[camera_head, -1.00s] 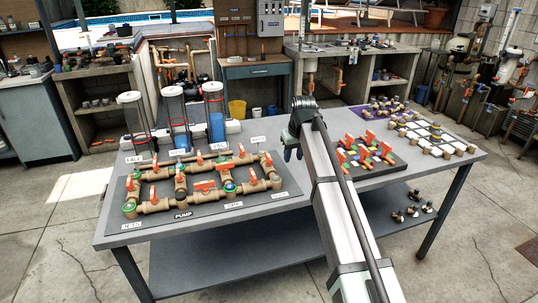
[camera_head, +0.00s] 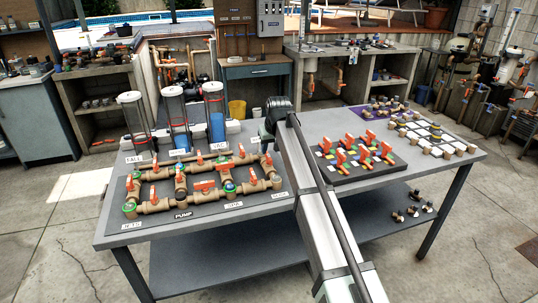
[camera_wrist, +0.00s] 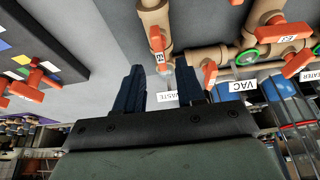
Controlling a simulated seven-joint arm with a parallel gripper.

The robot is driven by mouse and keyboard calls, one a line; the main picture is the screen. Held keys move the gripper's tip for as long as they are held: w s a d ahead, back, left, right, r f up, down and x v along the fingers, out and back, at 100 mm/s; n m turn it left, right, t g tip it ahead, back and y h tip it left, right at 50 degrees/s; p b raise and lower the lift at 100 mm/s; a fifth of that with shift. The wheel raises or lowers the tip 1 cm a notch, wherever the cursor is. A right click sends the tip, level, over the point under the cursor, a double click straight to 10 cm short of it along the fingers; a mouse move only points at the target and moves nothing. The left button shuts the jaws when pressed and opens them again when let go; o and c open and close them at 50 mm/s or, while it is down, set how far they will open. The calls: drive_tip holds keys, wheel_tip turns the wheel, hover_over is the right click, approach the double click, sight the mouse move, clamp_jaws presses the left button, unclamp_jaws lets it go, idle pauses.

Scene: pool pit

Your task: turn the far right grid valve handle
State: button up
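The pipe grid of tan pipes (camera_head: 160,206) with several orange valve handles lies on a dark board on the left half of the table. Its far right orange handle (camera_head: 266,160) is at the grid's right side, just below my gripper (camera_head: 266,139). In the wrist view, an orange handle (camera_wrist: 157,40) on a tan pipe lies just ahead of the gap between my gripper's fingers (camera_wrist: 161,76). The dark blue fingers are apart and empty. I cannot tell whether they touch anything.
A dark board (camera_head: 340,172) with smaller orange-handled valves lies right of my arm. A board with white tiles (camera_head: 428,134) is farther right. Clear cylinders (camera_head: 215,118) stand behind the grid. A WASTE label (camera_wrist: 181,96) shows near the fingers.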

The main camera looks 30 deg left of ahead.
sight(269, 155)
drive_tip(key=shift+x, duration=2.25)
clamp_jaws()
